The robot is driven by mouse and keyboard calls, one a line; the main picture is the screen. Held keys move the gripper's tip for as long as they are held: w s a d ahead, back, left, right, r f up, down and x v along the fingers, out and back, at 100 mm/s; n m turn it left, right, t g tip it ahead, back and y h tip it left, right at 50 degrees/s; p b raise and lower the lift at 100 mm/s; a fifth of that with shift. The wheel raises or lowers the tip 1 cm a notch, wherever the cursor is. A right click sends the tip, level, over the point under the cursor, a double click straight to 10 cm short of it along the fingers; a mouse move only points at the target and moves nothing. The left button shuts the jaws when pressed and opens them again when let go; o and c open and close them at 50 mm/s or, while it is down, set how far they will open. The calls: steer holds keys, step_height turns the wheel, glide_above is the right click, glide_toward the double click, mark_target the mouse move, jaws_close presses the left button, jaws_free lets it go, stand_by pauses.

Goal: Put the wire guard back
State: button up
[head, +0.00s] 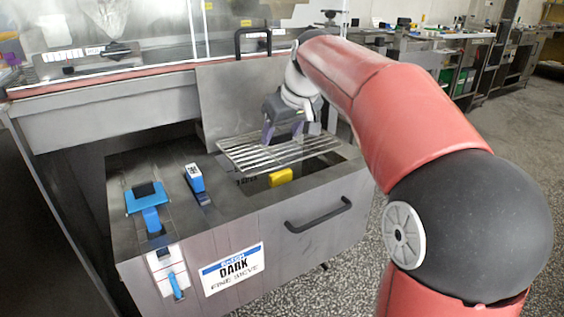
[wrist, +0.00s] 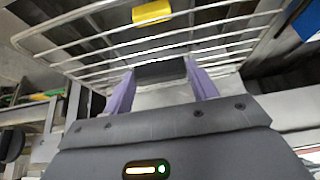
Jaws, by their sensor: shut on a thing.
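The wire guard (head: 250,157), a flat rack of thin metal bars, lies roughly level over the opening in the top of the grey tank (head: 290,247). My gripper (head: 283,137) is above the guard, shut on it near its back edge. In the wrist view, the guard (wrist: 95,40) spreads out beyond the purple fingers (wrist: 160,70). A yellow block (head: 281,177) sits at the opening, below the guard's front edge; it also shows through the bars in the wrist view (wrist: 152,12). Whether the guard touches the tank's rim is unclear.
A metal panel with a black handle (head: 253,42) stands upright behind the opening. A blue lever (head: 147,198) and a blue-and-white part (head: 194,179) rise from the tank's left top.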

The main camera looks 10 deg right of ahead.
mark_target(282, 145)
step_height(282, 145, down, 4)
steer(key=shift+r, duration=0.25)
step_height(282, 145, down, 3)
steer(key=shift+s+b, duration=0.15)
steer(key=shift+b, duration=0.25)
steer(key=c, duration=0.5)
steer(key=o, duration=1.6)
steer(key=shift+f, duration=0.15)
steer(key=v, duration=0.7)
steer(key=p+v, duration=0.1)
steer(key=v, duration=0.3)
steer(key=shift+w+r, duration=0.2)
steer(key=shift+r, duration=0.15)
steer(key=shift+s+r, duration=0.35)
steer(key=s+f+m, duration=0.1)
steer(key=s+f, duration=0.5)
steer(key=s, duration=0.1)
steer(key=s+a+f+m+h, duration=0.1)
steer(key=s+f, duration=0.5)
steer(key=s, duration=0.2)
steer(key=s+f+m, duration=0.1)
steer(key=s+f, duration=0.5)
steer(key=s, duration=0.2)
steer(key=shift+a+f+m+h, duration=0.3)
steer(key=shift+h, duration=0.1)
